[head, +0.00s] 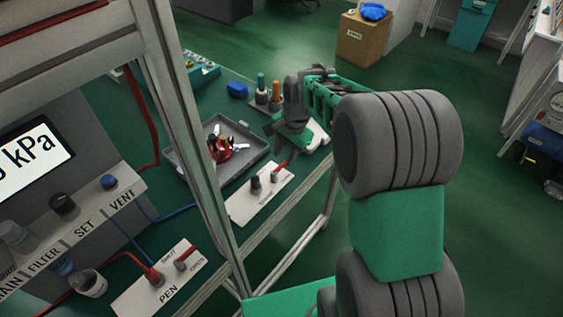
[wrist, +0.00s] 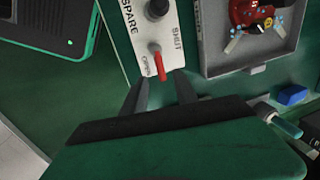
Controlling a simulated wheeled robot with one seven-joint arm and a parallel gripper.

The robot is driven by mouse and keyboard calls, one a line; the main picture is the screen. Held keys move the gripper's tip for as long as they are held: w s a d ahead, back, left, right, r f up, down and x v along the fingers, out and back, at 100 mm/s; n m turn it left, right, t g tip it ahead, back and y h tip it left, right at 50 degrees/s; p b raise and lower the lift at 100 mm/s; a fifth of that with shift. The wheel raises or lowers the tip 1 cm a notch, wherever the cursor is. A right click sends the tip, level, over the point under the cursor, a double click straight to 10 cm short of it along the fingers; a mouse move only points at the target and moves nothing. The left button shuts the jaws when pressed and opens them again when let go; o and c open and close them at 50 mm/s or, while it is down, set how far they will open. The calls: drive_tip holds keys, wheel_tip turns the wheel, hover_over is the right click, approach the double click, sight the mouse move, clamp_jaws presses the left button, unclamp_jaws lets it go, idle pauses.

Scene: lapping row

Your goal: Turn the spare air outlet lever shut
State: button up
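The spare air outlet is a white plate (wrist: 141,32) marked SPARE, with a black knob (wrist: 157,8) and a red lever (wrist: 159,64). The lever's tip points toward my gripper; the word OPEN is beside it on the left, and SHUT is up to the right. My gripper (wrist: 161,84) is open, its two dark fingers pointing at the plate. The lever's tip appears between the fingertips; I cannot tell whether they touch it. In the head view my gripper (head: 284,146) is above the far end of the plate (head: 250,207), close to the red lever (head: 282,165).
A grey tray (head: 177,163) with a red part lies beyond the plate. A blue block (head: 237,90) and handled tools (head: 276,90) are farther back. A metal frame post (head: 190,110) stands left of my arm. The second outlet plate (head: 140,298) is nearer.

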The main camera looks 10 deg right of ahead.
sight(281, 165)
drive_tip(key=f, duration=0.3)
drive_tip(key=w+f, duration=0.1)
drive_tip(key=shift+a+f, duration=0.3)
drive_tip(key=shift+f, duration=0.05)
drive_tip(key=shift+s, duration=0.1)
drive_tip(key=shift+c, duration=0.3)
clamp_jaws()
